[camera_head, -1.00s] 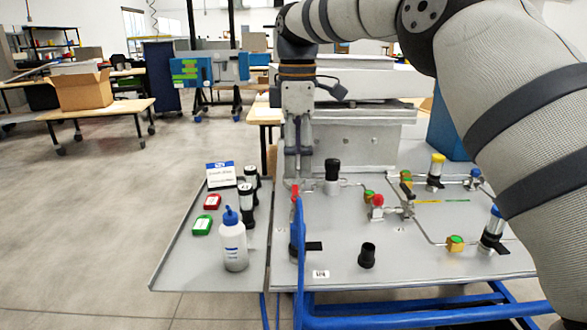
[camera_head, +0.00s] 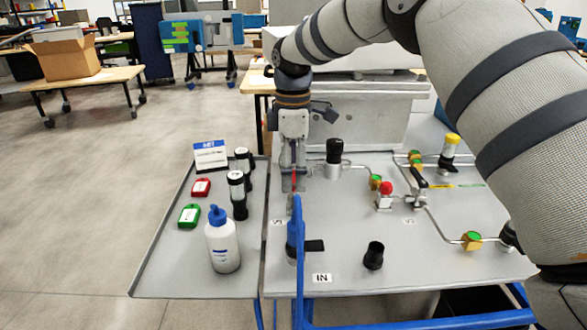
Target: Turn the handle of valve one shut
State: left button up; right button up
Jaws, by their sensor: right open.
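My right gripper (camera_head: 297,180) points down over the left part of the grey panel (camera_head: 340,245), with its fingers low near the surface. It is open. A narrow red handle (camera_head: 294,181) shows at its fingers; I cannot tell whether they touch it. No readable label marks it as valve one. Other valves on the panel are a red-knobbed one (camera_head: 385,190) and a green-and-orange one with a black lever (camera_head: 417,170). The gripper and a blue bar hide the base of the red handle. My left gripper is not in view.
A blue frame bar (camera_head: 296,235) rises in front of the red handle. A white bottle (camera_head: 222,240), black-and-white cylinders (camera_head: 237,193) and red and green tags (camera_head: 189,215) are on the left tray (camera_head: 160,283). A black cylinder (camera_head: 334,152) stands right of the gripper.

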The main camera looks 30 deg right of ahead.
jog(key=shift+f, duration=0.25)
jog(key=c, duration=1.1)
jog(key=shift+c, duration=0.2)
